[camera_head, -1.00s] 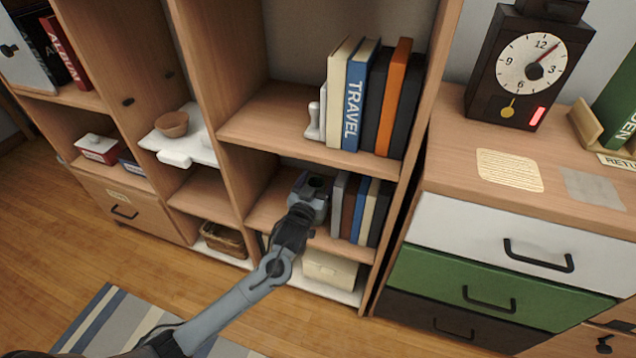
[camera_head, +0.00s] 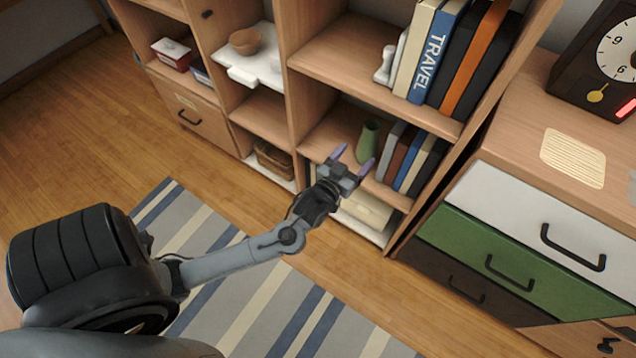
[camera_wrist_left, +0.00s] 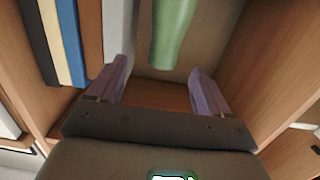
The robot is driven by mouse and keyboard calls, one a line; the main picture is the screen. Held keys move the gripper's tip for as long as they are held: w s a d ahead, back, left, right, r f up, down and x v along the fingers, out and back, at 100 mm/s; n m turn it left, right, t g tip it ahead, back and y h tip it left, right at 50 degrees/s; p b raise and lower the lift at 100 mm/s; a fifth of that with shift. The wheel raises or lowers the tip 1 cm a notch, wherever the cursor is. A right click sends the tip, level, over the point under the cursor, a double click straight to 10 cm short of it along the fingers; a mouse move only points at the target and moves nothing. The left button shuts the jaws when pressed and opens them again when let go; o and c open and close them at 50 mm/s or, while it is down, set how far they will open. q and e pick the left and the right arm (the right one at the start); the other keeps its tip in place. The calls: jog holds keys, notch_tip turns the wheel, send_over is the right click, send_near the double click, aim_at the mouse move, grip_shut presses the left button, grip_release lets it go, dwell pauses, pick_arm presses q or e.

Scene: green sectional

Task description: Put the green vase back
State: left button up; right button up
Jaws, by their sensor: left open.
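The green vase (camera_head: 368,141) stands upright on the middle shelf of the bookcase, left of a row of books. In the left wrist view the vase (camera_wrist_left: 172,32) shows ahead of the fingers, with part of it cut off by the frame. My left gripper (camera_head: 352,160) is open and empty in front of that shelf, its purple fingertips pointing toward the vase. In the left wrist view the open fingers (camera_wrist_left: 155,88) are apart, with nothing between them. The vase is clear of the fingers. My right gripper is not in view.
Books (camera_head: 408,160) stand close to the right of the vase. A shelf (camera_head: 345,60) with taller books lies above. A beige box (camera_head: 365,208) sits below. Drawers (camera_head: 480,248) stand to the right. Open floor and a striped rug (camera_head: 250,290) lie in front.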

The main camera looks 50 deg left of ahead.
pick_arm(q)
jog(key=s+d+f+m+g+h, duration=0.3)
jog(key=s+d+f+g+h, duration=0.25)
jog(key=s+d, duration=0.35)
jog(key=s+d+m+g, duration=0.1)
jog(key=s+g, duration=0.2)
jog(key=s, duration=0.4)
jog(key=s+d+f+m+g, duration=0.1)
jog(key=s+d+g, duration=0.1)
jog(key=s+g, duration=0.2)
jog(key=s, duration=0.3)
jog(key=shift+s+d+m, duration=0.25)
jog(key=shift+d+m, duration=0.05)
jog(key=shift+m, duration=0.1)
notch_tip(320, 180, up, 60)
jog(key=p, duration=6)
